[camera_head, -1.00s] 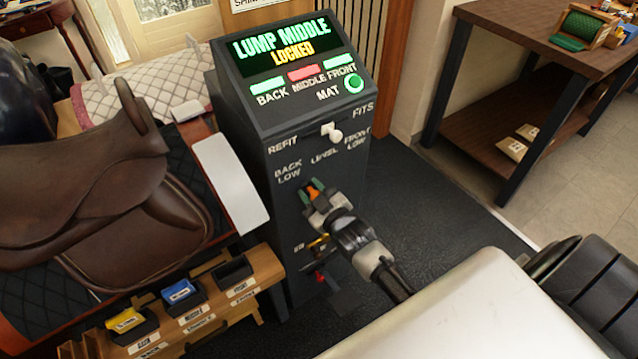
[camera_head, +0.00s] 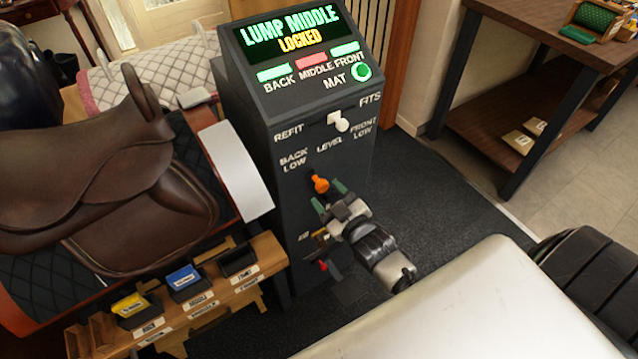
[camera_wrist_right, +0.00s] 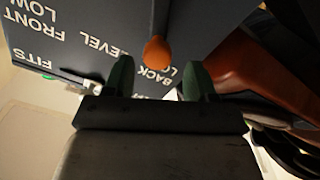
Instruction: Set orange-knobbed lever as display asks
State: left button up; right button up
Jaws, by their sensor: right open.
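The orange-knobbed lever (camera_head: 320,184) sticks out of the front of the dark console (camera_head: 262,170), under the labels BACK LOW, LEVEL and FRONT LOW. Its knob sits below and between BACK LOW and LEVEL. The display (camera_head: 290,35) reads LUMP MIDDLE, LOCKED. My right gripper (camera_head: 328,197) is open and empty, just in front of the knob and a little apart from it. In the right wrist view the orange knob (camera_wrist_right: 157,53) shows beyond and between the two green-tipped fingers (camera_wrist_right: 158,80). My left gripper is not in view.
A white lever (camera_head: 338,121) sits between REFIT and FITS. A red-tipped lever (camera_head: 323,265) is lower on the console, partly behind my gripper. A brown saddle (camera_head: 110,170) and a wooden rack with small bins (camera_head: 260,243) stand left. A bench (camera_head: 560,40) is at right.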

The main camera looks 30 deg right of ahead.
jog(key=s, duration=0.5)
jog(key=shift+s+d, duration=0.15)
jog(key=shift+s, duration=0.05)
jog(key=s+a+f+m+g+h+p, duration=0.1)
jog(key=s+f+g, duration=0.35)
jog(key=f, duration=0.75)
jog(key=s+f+m+g+p, duration=0.1)
jog(key=s+f+g, duration=0.35)
jog(key=f, duration=0.75)
jog(key=s+a+f+g, duration=0.1)
jog(key=s+f+g, duration=0.3)
jog(key=s+f, duration=0.3)
jog(key=s+a+f+m+g+p, duration=0.1)
jog(key=s+f+g, duration=0.3)
jog(key=s, duration=1.4)
notch_tip(320, 180, down, 3)
jog(key=shift+s+f+m+h, duration=0.1)
jog(key=shift+s+m+h, duration=0.1)
jog(key=shift+m+h, duration=0.1)
